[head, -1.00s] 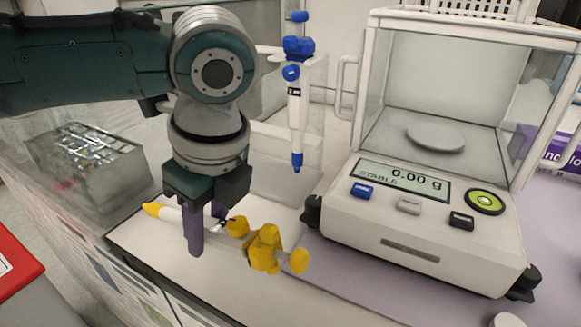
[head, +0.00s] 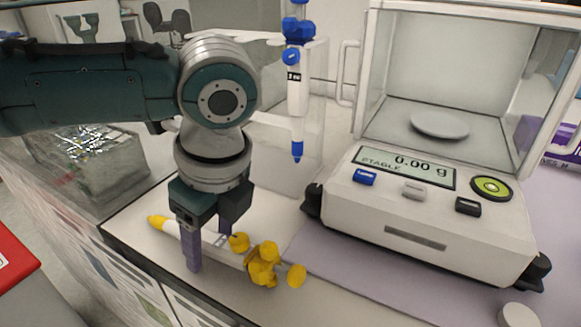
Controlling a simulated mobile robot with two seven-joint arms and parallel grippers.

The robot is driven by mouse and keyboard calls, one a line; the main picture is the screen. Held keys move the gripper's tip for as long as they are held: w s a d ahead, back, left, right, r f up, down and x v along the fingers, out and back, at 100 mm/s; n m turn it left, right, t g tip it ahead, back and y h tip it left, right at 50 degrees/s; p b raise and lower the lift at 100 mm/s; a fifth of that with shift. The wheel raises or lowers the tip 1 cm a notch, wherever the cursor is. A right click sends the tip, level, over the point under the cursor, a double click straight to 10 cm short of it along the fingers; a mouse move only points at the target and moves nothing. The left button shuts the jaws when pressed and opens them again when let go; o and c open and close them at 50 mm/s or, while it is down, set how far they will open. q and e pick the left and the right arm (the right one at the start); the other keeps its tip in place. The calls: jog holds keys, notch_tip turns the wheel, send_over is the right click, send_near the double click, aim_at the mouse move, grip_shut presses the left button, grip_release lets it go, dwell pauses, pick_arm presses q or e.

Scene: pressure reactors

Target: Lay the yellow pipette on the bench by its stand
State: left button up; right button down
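The yellow pipette (head: 264,266) lies low along the bench top (head: 140,245), its yellow tip to the left and its yellow knob end to the right. My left gripper (head: 208,240) points down over its white shaft. The fingers are spread apart, one on the near side of the shaft and one on the far side, which partly hide it. The stand (head: 312,75) is a pale panel behind the gripper, with a blue pipette (head: 297,95) hanging upright on it. My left wrist hides part of the stand. My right gripper is not in view.
A balance (head: 425,205) with a glass draft shield stands on a lilac mat to the right, close to the pipette's knob end. A glass container (head: 95,165) is at the left. The bench's front edge runs close by the near finger. A red object (head: 12,265) is at far left.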

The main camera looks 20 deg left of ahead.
pick_arm(q)
jog(key=shift+o, duration=0.6)
jog(key=p+v, duration=0.2)
jog(key=v, duration=0.8)
jog(key=s+d+r+n+t+h+p, duration=0.2)
jog(key=s+d+n+h+p, duration=0.35)
jog(key=s+d+p, duration=0.4)
jog(key=s+a+r+n+t+y+p, duration=0.1)
jog(key=s+a+r+n+y+p, duration=0.2)
jog(key=s+a+r+n+p, duration=0.55)
notch_tip(320, 180, up, 34)
jog(key=w+n+p, duration=0.2)
jog(key=n+p, duration=0.1)
jog(key=p, duration=2.9)
jog(key=shift+p, duration=0.35)
